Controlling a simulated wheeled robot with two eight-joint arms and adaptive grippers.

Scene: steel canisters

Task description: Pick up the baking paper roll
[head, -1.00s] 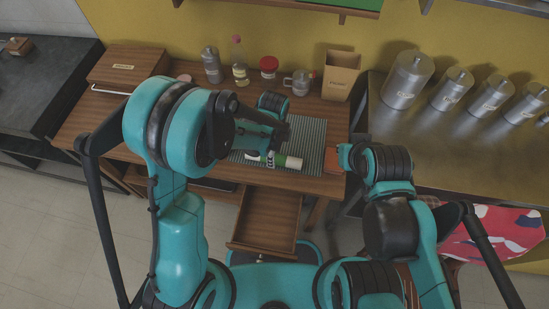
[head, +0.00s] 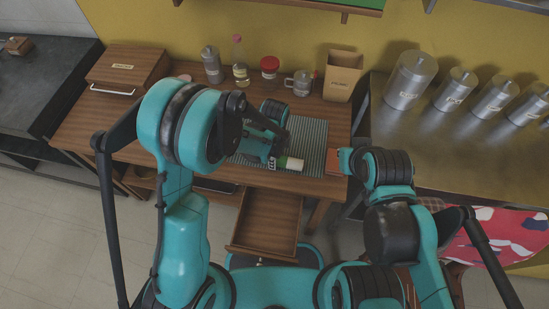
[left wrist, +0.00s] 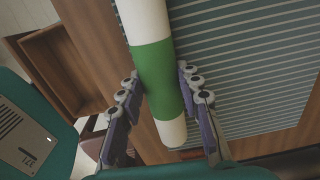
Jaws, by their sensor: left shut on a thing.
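The baking paper roll (head: 293,164) is a white cylinder with a green band. Its right end shows in the head view beside my left gripper (head: 271,163), which hides the rest. In the left wrist view the roll (left wrist: 153,70) runs between the two fingers of my left gripper (left wrist: 159,82). The fingers are shut on it around the green band. The roll lies over the striped mat (head: 314,137); I cannot tell whether it touches the mat. My right arm is at the right, but its gripper fingers do not show.
The wooden table has an open drawer (head: 266,222) at its front. A bread box (head: 125,68), bottle (head: 240,62), red-lidded jar (head: 269,67), mug (head: 300,83) and tall box (head: 342,75) stand along the back. Steel canisters (head: 409,80) stand on the right counter.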

